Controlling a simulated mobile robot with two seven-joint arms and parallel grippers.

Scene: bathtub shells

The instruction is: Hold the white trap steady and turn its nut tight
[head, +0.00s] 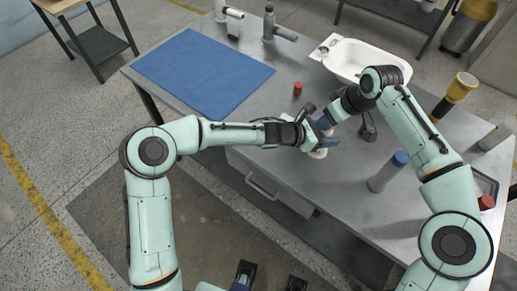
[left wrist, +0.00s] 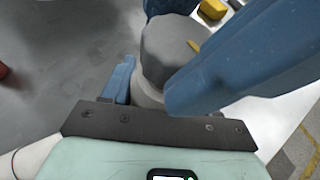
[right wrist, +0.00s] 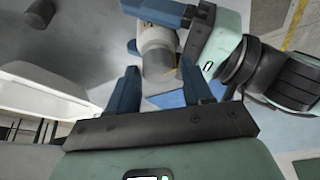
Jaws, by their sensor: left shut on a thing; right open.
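The white trap (head: 318,153) is mostly hidden by my grippers in the head view, above the front part of the grey bench. My left gripper (head: 322,143) is shut on the trap, its blue fingers on either side of the body. In the right wrist view the trap's pale body (right wrist: 156,36) sits between those fingers. Its grey nut (right wrist: 160,66), with a small yellow mark, faces my right gripper. The nut also shows in the left wrist view (left wrist: 172,52). My right gripper (right wrist: 160,85) is open, its fingertips just short of the nut; contact is not visible.
A white basin (head: 345,50) stands behind my right arm. A blue mat (head: 205,72) covers the bench's left side. A red cap (head: 298,89) lies behind the grippers.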

